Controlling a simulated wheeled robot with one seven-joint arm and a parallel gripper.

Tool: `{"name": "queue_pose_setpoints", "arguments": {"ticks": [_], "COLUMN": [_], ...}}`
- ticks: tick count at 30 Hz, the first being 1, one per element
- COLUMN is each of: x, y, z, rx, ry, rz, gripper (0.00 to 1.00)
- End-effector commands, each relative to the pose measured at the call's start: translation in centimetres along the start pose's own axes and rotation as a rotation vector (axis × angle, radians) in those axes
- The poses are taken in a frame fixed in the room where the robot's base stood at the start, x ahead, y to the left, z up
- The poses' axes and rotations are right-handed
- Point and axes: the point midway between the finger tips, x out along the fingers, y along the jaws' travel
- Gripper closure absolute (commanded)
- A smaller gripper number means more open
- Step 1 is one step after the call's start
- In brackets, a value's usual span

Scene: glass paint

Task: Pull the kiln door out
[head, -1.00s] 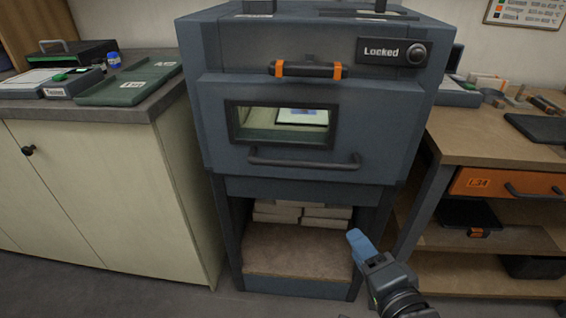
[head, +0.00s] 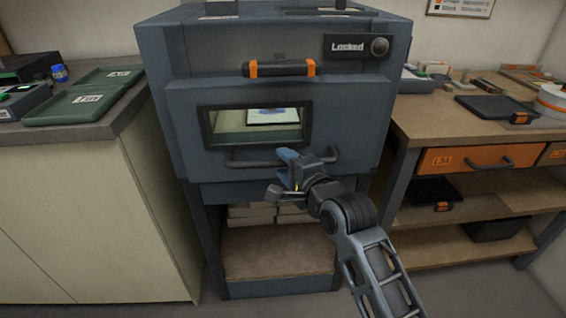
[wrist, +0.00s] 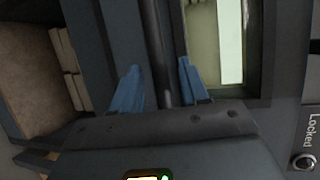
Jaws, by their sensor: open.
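The kiln door (head: 180,128) is a dark blue-grey panel with a small window, and it looks shut. Its dark bar handle (head: 240,163) runs across below the window. My gripper (head: 284,165) is at the right part of this handle, hiding some of it. In the wrist view my gripper (wrist: 157,88) is open, with blue fingers on either side of the handle bar (wrist: 155,50). The bar passes between the fingers; whether either finger touches it I cannot tell. A sign above the door reads "Locked" (head: 347,47), with a round knob (head: 380,47) beside it.
An orange-and-black latch bar (head: 280,68) sits above the window. Below the door is an open bay with pale bricks (head: 250,212). A cream cabinet (head: 60,210) stands left; a wooden workbench (head: 450,135) with an orange drawer (head: 470,158) stands right.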

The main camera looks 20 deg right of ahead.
Motion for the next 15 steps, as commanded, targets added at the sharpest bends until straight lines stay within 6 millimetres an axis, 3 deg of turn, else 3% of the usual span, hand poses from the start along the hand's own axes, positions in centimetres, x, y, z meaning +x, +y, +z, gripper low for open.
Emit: {"name": "queue_pose_setpoints", "arguments": {"ticks": [4, 13, 15], "x": [1.07, 1.28, 1.27], "y": [-0.02, -0.02, -0.02], "z": [0.04, 0.05, 0.05], "rx": [-0.001, -0.001, -0.001], "ry": [-0.001, -0.001, -0.001], "rz": [0.000, -0.001, -0.001], "gripper": [0.56, 0.56, 0.62]}}
